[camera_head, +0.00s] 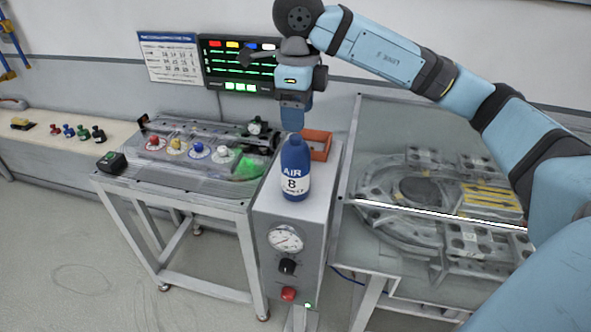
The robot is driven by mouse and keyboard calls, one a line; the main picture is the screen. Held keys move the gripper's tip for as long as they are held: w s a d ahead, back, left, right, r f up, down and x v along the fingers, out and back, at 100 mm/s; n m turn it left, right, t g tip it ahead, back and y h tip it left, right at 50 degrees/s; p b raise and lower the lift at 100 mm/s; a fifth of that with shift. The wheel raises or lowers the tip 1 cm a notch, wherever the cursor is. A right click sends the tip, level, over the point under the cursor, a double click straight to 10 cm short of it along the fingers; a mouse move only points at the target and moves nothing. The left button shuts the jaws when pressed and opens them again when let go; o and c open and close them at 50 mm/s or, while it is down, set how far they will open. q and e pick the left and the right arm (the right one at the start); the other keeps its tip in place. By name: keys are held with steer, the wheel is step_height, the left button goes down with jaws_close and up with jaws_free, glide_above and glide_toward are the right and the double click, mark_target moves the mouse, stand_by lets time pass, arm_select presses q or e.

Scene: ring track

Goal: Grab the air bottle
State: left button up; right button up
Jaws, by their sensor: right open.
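The air bottle (296,168) is blue with a white label reading "AIR 8". It stands upright on top of a grey cabinet (262,196). My right gripper (292,126) points down from above, right over the bottle's top. The gripper is open, and its fingers are close to the bottle's cap. I cannot tell whether they touch it or reach around it. My left gripper is not in view.
An orange bin (318,145) sits just behind the bottle on the cabinet. A clear-covered table with a ring track (385,240) stands to the right. A bench with coloured buttons (150,175) stands to the left. A dark screen (235,65) hangs behind.

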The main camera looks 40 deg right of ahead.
mark_target(296, 137)
steer(key=f+p, duration=0.1)
steer(key=f, duration=0.4)
steer(key=shift+a+f+p, duration=0.2)
steer(key=shift+f+p, duration=0.05)
steer(key=shift+p, duration=0.15)
steer(key=shift+f, duration=0.25)
steer(key=shift+c, duration=0.8)
jaws_close()
